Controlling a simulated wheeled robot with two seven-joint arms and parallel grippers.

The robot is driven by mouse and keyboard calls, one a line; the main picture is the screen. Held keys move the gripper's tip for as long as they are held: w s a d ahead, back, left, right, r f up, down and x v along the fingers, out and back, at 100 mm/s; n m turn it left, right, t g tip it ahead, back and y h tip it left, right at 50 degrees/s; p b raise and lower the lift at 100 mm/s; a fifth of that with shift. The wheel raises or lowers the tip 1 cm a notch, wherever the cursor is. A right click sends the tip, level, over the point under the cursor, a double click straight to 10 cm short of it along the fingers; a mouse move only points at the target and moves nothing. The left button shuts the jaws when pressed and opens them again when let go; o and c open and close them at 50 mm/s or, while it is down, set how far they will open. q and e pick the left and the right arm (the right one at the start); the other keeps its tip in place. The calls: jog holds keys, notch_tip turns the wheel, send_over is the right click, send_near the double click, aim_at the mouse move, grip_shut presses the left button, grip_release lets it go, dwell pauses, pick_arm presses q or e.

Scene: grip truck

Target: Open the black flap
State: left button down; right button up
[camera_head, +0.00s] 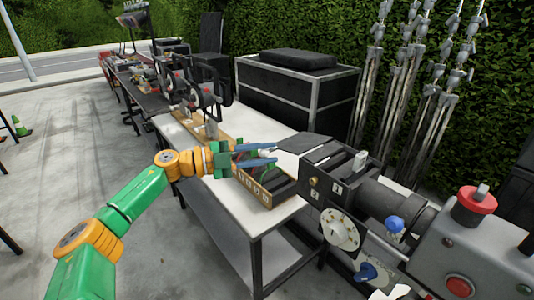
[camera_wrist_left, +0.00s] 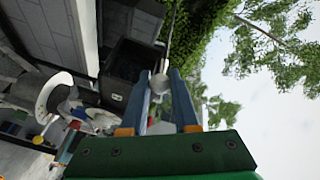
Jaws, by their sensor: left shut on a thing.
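A flat black flap (camera_head: 304,143) lies on top of the large camera-like device (camera_head: 345,190) at the right of the white table. My left gripper (camera_head: 277,154) reaches in from the left, its two blue-grey fingers pointing right at the flap's left edge. In the left wrist view a small pale rounded piece (camera_wrist_left: 160,84) shows between the fingertips. The jaws are shut on this piece. I cannot tell whether it belongs to the flap. A dark box-shaped part (camera_wrist_left: 127,70) lies just left of the fingers there.
The device has a white dial (camera_head: 340,230), a blue knob (camera_head: 394,224) and a red button (camera_head: 472,198). A wooden box (camera_head: 252,187) sits below my left gripper on the white table (camera_head: 215,192). A black case (camera_head: 297,82) and metal stands (camera_head: 385,85) stand behind.

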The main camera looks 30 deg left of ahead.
pick_arm(q)
jog(key=shift+r+m+g+y+p, duration=0.3)
jog(key=shift+r+m+p, duration=0.45)
jog(key=shift+m, duration=0.15)
jog(key=shift+a, duration=0.1)
jog(key=c, duration=0.7)
grip_release()
jog(key=shift+w, duration=0.1)
jog(key=shift+o, duration=0.2)
